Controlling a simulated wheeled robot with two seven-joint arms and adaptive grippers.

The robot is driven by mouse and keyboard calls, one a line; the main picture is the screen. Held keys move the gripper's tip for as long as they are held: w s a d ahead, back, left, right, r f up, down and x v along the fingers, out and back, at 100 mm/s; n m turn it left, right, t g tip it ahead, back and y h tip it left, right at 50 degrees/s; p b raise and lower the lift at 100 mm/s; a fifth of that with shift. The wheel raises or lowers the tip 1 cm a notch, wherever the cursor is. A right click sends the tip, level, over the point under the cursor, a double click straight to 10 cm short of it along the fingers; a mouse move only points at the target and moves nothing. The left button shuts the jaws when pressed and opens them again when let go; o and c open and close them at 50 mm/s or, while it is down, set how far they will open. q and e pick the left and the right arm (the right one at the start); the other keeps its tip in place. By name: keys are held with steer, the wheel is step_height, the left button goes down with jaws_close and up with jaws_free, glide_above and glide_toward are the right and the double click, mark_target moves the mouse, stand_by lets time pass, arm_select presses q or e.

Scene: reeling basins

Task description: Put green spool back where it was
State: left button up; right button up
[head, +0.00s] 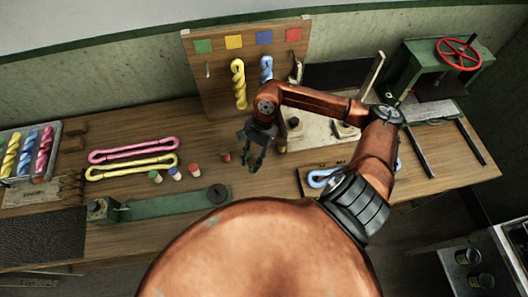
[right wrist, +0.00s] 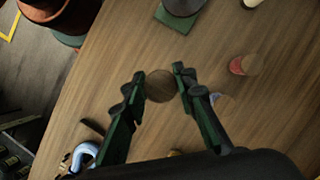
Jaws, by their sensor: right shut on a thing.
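My right gripper (head: 254,162) hangs over the middle of the wooden table. In the right wrist view its two dark green fingers (right wrist: 159,84) are shut on a spool (right wrist: 160,86). Only the spool's round brown end shows between the fingertips. I take it to be the green spool, but its coloured side is hidden. In the head view the fingers hide most of it, and I cannot tell whether it touches the table. My left gripper is not in view.
A red spool (head: 226,157) stands close to the left of the gripper. Several small spools (head: 174,174) stand in a row farther left, behind a green bar (head: 165,205). A pale plate (head: 318,137) lies to the right. A board with coloured squares (head: 215,75) stands behind.

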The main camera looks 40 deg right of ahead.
steer(key=s+d+r+m+t+h+p, duration=0.15)
steer(key=s+d+r+m+t, duration=0.45)
steer(key=m, duration=0.7)
steer(key=shift+g, duration=0.6)
steer(key=w+d+f+p, duration=0.1)
steer(key=w+f, duration=0.3)
steer(key=w+d+f+p, duration=0.1)
steer(key=w+d+f, duration=0.1)
steer(key=w+f, duration=0.2)
steer(key=w+d+f+p, duration=0.1)
steer(key=w+f, duration=0.3)
steer(key=f, duration=0.2)
steer(key=shift+w+d+f, duration=0.25)
steer(key=shift+d, duration=0.15)
steer(key=shift+f, duration=0.3)
steer(key=o, duration=1.2)
steer(key=shift+c, duration=0.2)
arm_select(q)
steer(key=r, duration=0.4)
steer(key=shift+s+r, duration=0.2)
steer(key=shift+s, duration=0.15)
